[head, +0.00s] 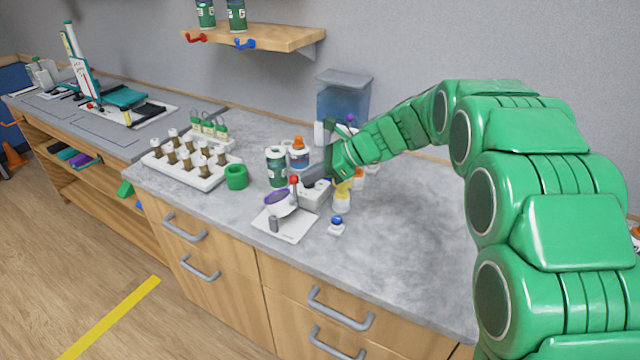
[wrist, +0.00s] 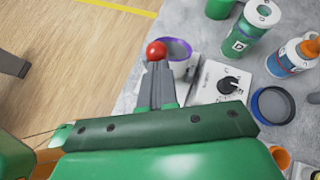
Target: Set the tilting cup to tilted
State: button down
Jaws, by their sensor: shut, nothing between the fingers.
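I cannot tell exactly how far the cup leans. In the wrist view the cup (wrist: 178,68) is partly hidden behind my fingers, and the red knob (wrist: 156,50) appears right at their tips. My gripper (head: 304,174) is shut and empty, reaching in from the right close to the knob. I cannot tell whether it touches the knob.
A white box with a black dial (wrist: 229,86) stands beside the cup. A vial rack (head: 190,167) and green ring (head: 236,177) lie left. The counter's front right is clear.

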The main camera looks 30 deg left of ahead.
jog(key=shift+h, duration=0.7)
jog(key=shift+a+r, duration=0.3)
jog(key=shift+a, duration=0.65)
jog(key=shift+a+r, duration=0.35)
jog(key=shift+a, duration=0.55)
jog(key=shift+a+r, duration=0.3)
jog(key=shift+a, duration=0.65)
jog(key=v, duration=1.3)
jog(key=shift+w, duration=0.4)
